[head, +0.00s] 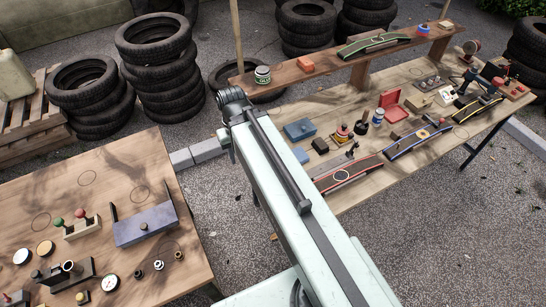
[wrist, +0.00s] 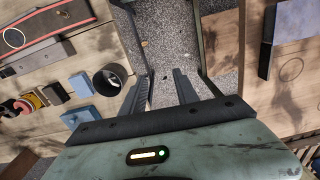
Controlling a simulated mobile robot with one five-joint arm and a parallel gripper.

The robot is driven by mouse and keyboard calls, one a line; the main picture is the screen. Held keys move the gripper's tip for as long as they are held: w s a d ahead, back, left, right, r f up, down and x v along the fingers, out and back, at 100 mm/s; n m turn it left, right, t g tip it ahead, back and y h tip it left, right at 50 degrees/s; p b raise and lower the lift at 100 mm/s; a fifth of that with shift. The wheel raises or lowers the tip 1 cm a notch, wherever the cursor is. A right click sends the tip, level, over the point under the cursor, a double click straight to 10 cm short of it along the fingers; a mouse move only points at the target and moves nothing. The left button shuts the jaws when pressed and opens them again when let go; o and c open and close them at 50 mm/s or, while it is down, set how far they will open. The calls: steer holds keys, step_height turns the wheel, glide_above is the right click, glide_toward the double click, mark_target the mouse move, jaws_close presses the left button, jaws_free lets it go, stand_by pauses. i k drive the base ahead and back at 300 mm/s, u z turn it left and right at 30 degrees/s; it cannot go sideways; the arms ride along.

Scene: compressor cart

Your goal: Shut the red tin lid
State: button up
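The red tin (head: 397,113) stands on the long wooden workbench in the head view, right of the middle. Its red lid (head: 388,99) stands raised at the tin's left and back side, so the tin is open. My gripper (wrist: 163,75) shows in the wrist view with its two dark fingers apart and nothing between them. It hangs over the grey ground between two wooden tables, well away from the tin. In the head view my gripper is hidden behind my arm. I cannot make out the tin in the wrist view.
A blue box (head: 300,129) sits near my arm. A raised shelf (head: 345,60) runs behind. Another table (head: 60,185) with fixtures lies at left.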

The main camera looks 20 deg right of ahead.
mark_target(390, 98)
steer(key=z, duration=2.25)
steer(key=k, duration=0.4)
steer(key=z, duration=0.55)
steer(key=k, duration=1.05)
steer(key=z, duration=0.75)
steer(key=i, duration=1.3)
steer(key=u, duration=1.15)
steer(key=i, duration=1.55)
steer(key=u, duration=1.45)
steer(key=k, duration=0.1)
steer(key=z, duration=0.2)
